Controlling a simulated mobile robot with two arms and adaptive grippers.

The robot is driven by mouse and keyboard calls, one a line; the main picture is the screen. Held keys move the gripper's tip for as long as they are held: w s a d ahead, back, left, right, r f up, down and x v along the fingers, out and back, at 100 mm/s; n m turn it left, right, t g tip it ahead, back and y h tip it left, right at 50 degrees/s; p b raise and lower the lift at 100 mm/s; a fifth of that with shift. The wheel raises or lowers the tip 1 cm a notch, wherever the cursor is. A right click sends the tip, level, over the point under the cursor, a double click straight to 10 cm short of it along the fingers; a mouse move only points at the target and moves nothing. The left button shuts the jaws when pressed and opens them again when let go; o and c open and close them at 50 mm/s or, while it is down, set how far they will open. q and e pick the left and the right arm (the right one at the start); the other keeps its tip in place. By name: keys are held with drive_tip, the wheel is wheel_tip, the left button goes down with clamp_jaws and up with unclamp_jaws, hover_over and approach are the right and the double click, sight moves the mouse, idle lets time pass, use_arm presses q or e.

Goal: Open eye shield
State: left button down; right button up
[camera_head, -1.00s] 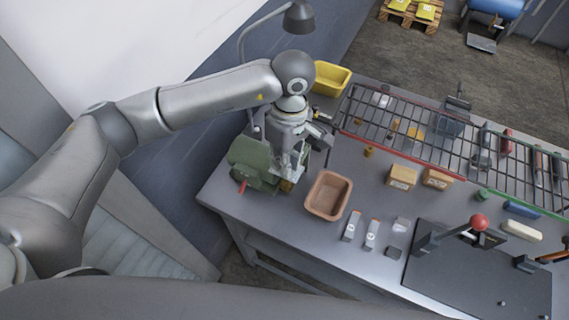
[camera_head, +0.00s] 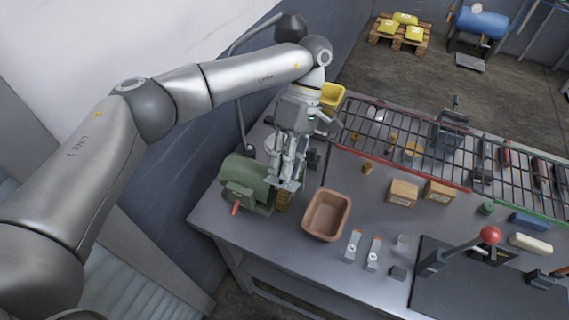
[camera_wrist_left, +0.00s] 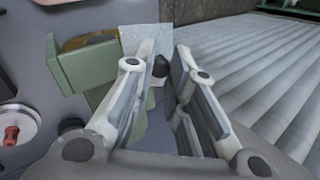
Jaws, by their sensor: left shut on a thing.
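A green bench grinder (camera_head: 247,182) with a red switch stands at the left end of the bench. Its eye shield (camera_head: 287,184), a small pale plate, is at the grinder's right wheel. My left gripper (camera_head: 289,174) comes down over that wheel and is shut on the shield. In the left wrist view the gripper (camera_wrist_left: 160,75) has the shield (camera_wrist_left: 139,38) at its fingertips, with a dark knob between the fingers. The green grinder housing (camera_wrist_left: 85,66) is behind on the left. The fingers hide part of the shield. My right gripper is not in view.
A brown bin (camera_head: 327,215) stands right of the grinder. A lamp (camera_head: 290,26) arches behind my left arm. A yellow bin (camera_head: 332,95) and a wire rack (camera_head: 400,140) are at the back. Small boxes and a lever press (camera_head: 489,236) are further right.

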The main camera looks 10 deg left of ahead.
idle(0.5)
use_arm(q)
drive_tip(key=c, duration=1.4)
unclamp_jaws()
drive_tip(key=shift+o, duration=0.2)
drive_tip(key=shift+w, duration=0.1)
drive_tip(key=v, duration=0.7)
drive_tip(key=shift+w, duration=0.2)
drive_tip(key=shift+r, duration=0.15)
drive_tip(key=shift+c, duration=0.5)
